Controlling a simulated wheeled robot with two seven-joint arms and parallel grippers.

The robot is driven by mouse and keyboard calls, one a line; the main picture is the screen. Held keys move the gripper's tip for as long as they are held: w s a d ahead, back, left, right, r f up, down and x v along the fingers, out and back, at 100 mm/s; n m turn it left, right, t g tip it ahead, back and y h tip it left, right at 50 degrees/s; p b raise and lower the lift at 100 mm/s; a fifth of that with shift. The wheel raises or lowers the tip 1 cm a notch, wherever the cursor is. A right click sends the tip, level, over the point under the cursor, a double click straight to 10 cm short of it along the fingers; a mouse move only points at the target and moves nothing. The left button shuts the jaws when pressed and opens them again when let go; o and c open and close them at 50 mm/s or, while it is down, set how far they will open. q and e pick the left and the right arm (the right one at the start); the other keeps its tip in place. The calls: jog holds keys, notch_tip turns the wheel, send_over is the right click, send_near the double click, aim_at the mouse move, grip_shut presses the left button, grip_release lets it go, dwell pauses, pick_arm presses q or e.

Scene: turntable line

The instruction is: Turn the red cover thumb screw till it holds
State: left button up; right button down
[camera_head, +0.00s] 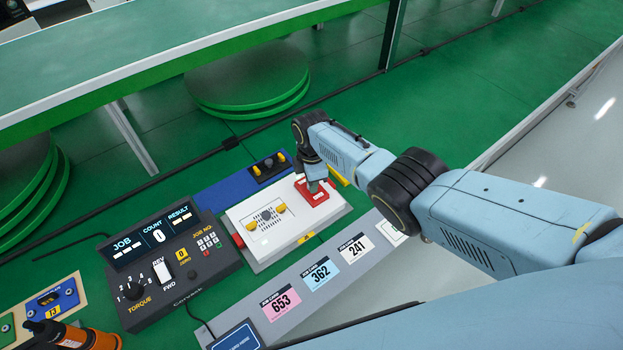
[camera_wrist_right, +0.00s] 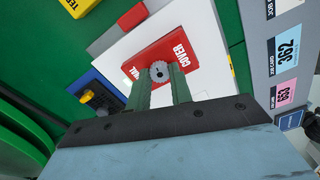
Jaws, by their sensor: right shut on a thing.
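The red cover (camera_head: 312,191) lies on the white housing (camera_head: 283,226) near its right end. It also shows in the right wrist view (camera_wrist_right: 174,52), with white lettering. A grey knurled thumb screw (camera_wrist_right: 159,71) stands on the cover. My right gripper (camera_wrist_right: 161,79) points down at the cover, its green fingers shut on the thumb screw, one on each side. In the head view my right gripper (camera_head: 315,184) hides most of the screw. My left gripper is not in view.
Two yellow thumb screws (camera_head: 281,208) and a grey part stand on the housing. A control box (camera_head: 167,265) with a COUNT display of 0 is at left. Job cards (camera_head: 320,272) lie in front. An orange-black tool (camera_head: 70,336) is at lower left.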

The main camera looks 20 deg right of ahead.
jog(key=m, duration=0.4)
jog(key=shift+m, duration=0.3)
jog(key=m, duration=0.4)
jog(key=shift+m, duration=0.3)
jog(key=m, duration=0.4)
jog(key=shift+m+p, duration=0.3)
jog(key=shift+p, duration=0.05)
jog(key=m, duration=0.3)
jog(key=shift+w+m, duration=0.1)
jog(key=shift+m, duration=0.2)
jog(key=m, duration=0.3)
jog(key=shift+m, duration=0.3)
jog(key=m, duration=0.4)
jog(key=shift+r+m, duration=0.1)
jog(key=shift+m, duration=0.2)
jog(key=m, duration=0.4)
jog(key=shift+w+m, duration=0.1)
jog(key=shift+m, duration=1.7)
